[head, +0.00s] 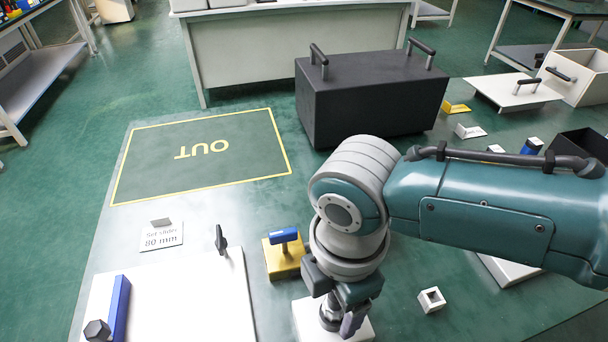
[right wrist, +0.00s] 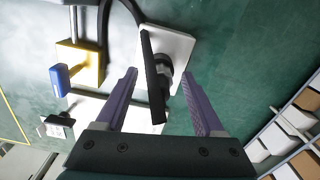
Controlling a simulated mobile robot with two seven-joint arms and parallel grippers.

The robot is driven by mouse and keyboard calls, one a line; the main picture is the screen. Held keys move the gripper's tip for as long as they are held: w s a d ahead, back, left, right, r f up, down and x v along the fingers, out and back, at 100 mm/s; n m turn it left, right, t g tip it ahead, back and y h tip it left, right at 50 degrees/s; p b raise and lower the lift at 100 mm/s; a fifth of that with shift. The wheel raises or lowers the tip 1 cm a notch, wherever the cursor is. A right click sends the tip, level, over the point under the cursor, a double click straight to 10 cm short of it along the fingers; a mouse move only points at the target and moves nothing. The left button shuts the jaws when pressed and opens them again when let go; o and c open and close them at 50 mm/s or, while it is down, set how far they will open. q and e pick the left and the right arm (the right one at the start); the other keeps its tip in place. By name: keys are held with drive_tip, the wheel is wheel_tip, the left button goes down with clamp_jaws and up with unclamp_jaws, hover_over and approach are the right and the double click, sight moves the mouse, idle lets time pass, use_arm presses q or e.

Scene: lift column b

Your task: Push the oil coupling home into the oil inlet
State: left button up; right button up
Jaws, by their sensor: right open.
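My right gripper (head: 338,308) points down over a white block (head: 304,318) at the front. In the right wrist view its purple fingers (right wrist: 159,90) are apart, one on each side of a dark bar-shaped piece (right wrist: 152,75), which I take to be the oil coupling. The bar stands out from a dark round fitting (right wrist: 165,68) on the white block, which I take to be the oil inlet. I cannot tell how deep the coupling sits, nor whether the fingers touch it. In the head view my wrist hides most of it. My left gripper is not in view.
A yellow block with a blue handle (head: 284,236) stands just left of the white block. A white plate (head: 190,290) with a blue bar lies farther left. A black case (head: 365,100) stands behind my arm. The yellow-framed OUT area (head: 205,170) is clear.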

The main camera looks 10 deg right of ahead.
wheel_tip(320, 180, up, 9)
drive_tip(key=p, duration=0.3)
drive_tip(key=shift+r, duration=0.5)
drive_tip(key=s+a+r+m+t+y+p, duration=0.1)
drive_tip(key=s+a+r+m+y+p, duration=0.2)
drive_tip(key=s+m, duration=0.35)
drive_tip(key=s+d+r+m+t+h, duration=0.1)
drive_tip(key=s+d+r+m+h, duration=0.15)
drive_tip(key=d+m, duration=0.35)
drive_tip(key=s+d+r+m+t+h, duration=0.1)
drive_tip(key=s+d+r+m+t, duration=0.2)
drive_tip(key=d+m, duration=0.35)
wheel_tip(320, 180, up, 38)
drive_tip(key=g+p, duration=0.1)
drive_tip(key=p, duration=3.7)
drive_tip(key=shift+s+n+y, duration=0.15)
drive_tip(key=shift+n+y, duration=0.2)
drive_tip(key=shift+n, duration=0.05)
